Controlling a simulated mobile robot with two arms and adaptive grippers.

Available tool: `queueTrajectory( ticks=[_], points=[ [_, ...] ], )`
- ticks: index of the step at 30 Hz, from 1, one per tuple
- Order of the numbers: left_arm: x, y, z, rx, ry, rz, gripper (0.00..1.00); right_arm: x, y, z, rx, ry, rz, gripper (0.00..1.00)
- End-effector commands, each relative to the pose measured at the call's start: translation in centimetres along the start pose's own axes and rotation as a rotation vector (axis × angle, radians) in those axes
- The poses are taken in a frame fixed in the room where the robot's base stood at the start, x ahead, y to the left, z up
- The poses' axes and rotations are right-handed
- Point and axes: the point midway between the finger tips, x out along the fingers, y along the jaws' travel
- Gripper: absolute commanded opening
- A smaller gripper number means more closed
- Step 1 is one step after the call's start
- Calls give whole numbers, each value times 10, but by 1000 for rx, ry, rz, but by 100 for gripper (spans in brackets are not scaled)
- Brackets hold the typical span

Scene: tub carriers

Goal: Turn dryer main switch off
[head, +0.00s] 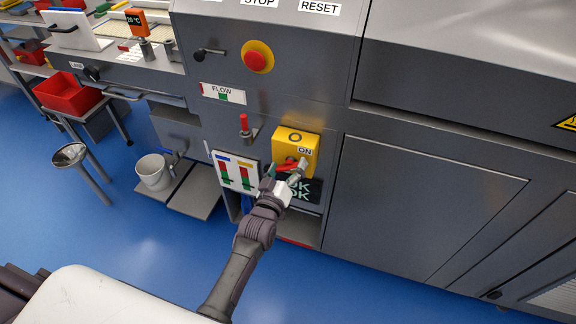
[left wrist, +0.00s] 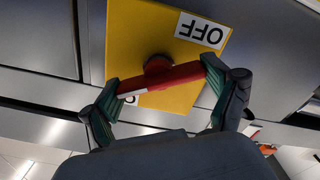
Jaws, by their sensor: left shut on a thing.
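The dryer main switch is a yellow box (head: 303,138) low on the grey machine front, with an ON label on it in the head view. In the left wrist view the yellow plate (left wrist: 130,40) shows an OFF label (left wrist: 201,31), upside down, and a second label mostly hidden behind the handle. A red handle (left wrist: 172,76) with a white mark near its left end crosses the plate at a slant. My left gripper (head: 288,172) is at the switch, its fingers (left wrist: 160,82) shut on the red handle at both ends. My right gripper is out of view.
A red emergency button (head: 257,57) and a FLOW label (head: 222,92) are above the switch. A small red-handled lever (head: 245,123) and a gauge panel (head: 236,171) are to its left. Blue floor is open in front.

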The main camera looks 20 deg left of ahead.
Motion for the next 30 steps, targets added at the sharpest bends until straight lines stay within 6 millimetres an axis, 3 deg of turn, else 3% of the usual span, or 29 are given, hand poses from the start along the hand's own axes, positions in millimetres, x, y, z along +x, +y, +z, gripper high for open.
queueTrajectory(
  ticks=[21,30],
  points=[
    [0,2,0,456,-1,0,53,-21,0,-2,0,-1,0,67],
    [0,2,1,551,-2,-1,53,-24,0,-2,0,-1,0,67]
  ],
)
